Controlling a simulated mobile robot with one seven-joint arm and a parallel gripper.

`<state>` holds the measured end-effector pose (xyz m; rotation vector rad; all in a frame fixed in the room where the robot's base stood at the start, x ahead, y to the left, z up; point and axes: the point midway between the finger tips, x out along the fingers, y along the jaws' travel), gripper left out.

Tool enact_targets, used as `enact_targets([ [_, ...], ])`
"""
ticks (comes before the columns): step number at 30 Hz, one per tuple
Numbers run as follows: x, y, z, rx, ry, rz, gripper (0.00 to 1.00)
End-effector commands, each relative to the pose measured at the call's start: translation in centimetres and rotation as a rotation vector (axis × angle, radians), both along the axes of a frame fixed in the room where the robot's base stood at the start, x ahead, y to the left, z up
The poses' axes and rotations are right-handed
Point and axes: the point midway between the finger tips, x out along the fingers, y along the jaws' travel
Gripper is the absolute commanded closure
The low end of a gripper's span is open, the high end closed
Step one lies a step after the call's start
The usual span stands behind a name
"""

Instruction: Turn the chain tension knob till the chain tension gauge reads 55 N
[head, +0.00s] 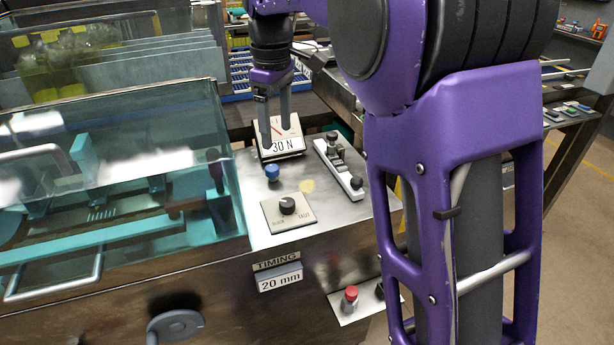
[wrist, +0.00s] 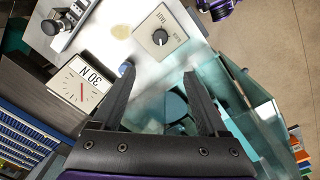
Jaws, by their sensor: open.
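The chain tension knob is a small black knob (head: 287,205) on a square pale plate (head: 272,217) on the metal console; the plate's right label reads TAUT. In the wrist view the knob (wrist: 160,37) lies beyond the fingertips. The gauge (head: 281,149) has a white face with a red needle and reads 30 N; it also shows in the wrist view (wrist: 78,87). My gripper (head: 276,143) is open and empty, its fingers in front of part of the gauge face in the head view. In the wrist view my gripper (wrist: 159,75) is apart from the knob.
A blue button (head: 272,172) stands between gauge and knob. A white-plated black fixture (head: 338,167) is to the right. A clear cover (head: 120,150) lies left. A TIMING display (head: 279,281) reads 20 mm on the front; a red button (head: 350,297) sits lower.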

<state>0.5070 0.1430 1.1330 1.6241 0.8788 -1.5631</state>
Motion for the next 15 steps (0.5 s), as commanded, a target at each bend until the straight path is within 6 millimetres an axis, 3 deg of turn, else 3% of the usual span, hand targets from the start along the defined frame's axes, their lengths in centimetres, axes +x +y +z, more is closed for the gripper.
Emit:
enact_targets([
  [8, -0.5, 0.3, -2.1, 0.000, 0.043, 0.000, 0.23],
  [15, -0.5, 0.2, -6.3, 0.000, 0.044, 0.000, 0.23],
])
